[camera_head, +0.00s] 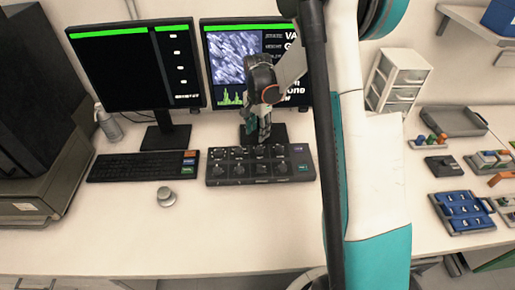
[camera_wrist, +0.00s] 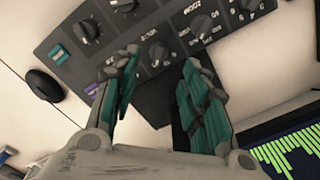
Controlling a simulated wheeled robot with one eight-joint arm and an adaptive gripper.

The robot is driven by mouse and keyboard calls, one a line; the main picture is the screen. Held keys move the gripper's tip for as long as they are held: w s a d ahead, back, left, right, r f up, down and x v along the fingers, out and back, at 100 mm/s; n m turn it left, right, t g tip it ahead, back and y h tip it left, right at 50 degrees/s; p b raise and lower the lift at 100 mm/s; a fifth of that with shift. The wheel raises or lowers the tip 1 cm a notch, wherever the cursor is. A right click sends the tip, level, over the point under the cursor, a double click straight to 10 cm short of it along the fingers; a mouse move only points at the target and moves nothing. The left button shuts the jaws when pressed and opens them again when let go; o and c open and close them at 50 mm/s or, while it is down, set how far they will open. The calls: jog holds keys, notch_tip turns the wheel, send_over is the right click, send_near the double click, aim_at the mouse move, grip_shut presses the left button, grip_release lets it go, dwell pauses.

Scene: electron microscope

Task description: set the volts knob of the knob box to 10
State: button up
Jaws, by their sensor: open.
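The knob box (camera_head: 228,182) is a dark grey panel with rows of black knobs, lying on the desk in front of the right monitor. My gripper (camera_head: 257,138) is above its back edge, fingers pointing down. In the wrist view the gripper (camera_wrist: 160,68) is open and empty, with teal-padded fingers apart. One black knob (camera_wrist: 157,52) shows between and beyond the fingertips; contact cannot be told. Another knob (camera_wrist: 201,26) is beside it, with white markings around it. The labels are too small to tell which knob is volts, and its setting cannot be read.
The left monitor (camera_head: 135,75) and right monitor (camera_head: 228,60) stand behind. Trays and small parts are at right.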

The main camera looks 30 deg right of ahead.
aim_at(258, 148)
notch_tip(258, 148, down, 9)
jog(key=shift+f+b, duration=0.1)
jog(key=shift+b, duration=1.1)
jog(key=c, duration=0.9)
